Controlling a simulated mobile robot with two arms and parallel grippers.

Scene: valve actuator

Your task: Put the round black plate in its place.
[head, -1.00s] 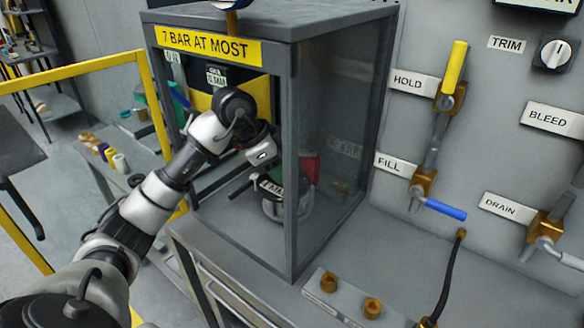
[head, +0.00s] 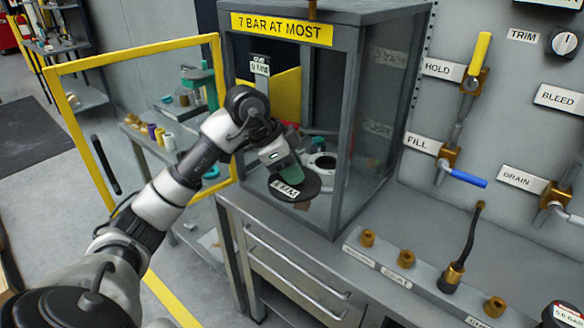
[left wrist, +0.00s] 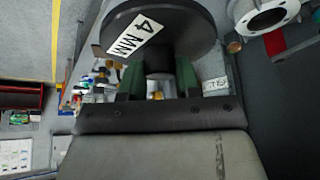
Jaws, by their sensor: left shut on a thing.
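The round black plate (head: 306,184) carries a white label that reads 4 MM in the left wrist view (left wrist: 195,25). The plate is held at the open front of the grey cabinet (head: 340,215). A white flanged housing (head: 322,161) with a round opening stands inside, behind and right of the plate; it also shows in the left wrist view (left wrist: 268,14). My right gripper is not in view.
The cabinet's yellow-framed door (head: 64,100) stands open at the left. A side shelf (head: 150,135) behind it holds several small coloured items.

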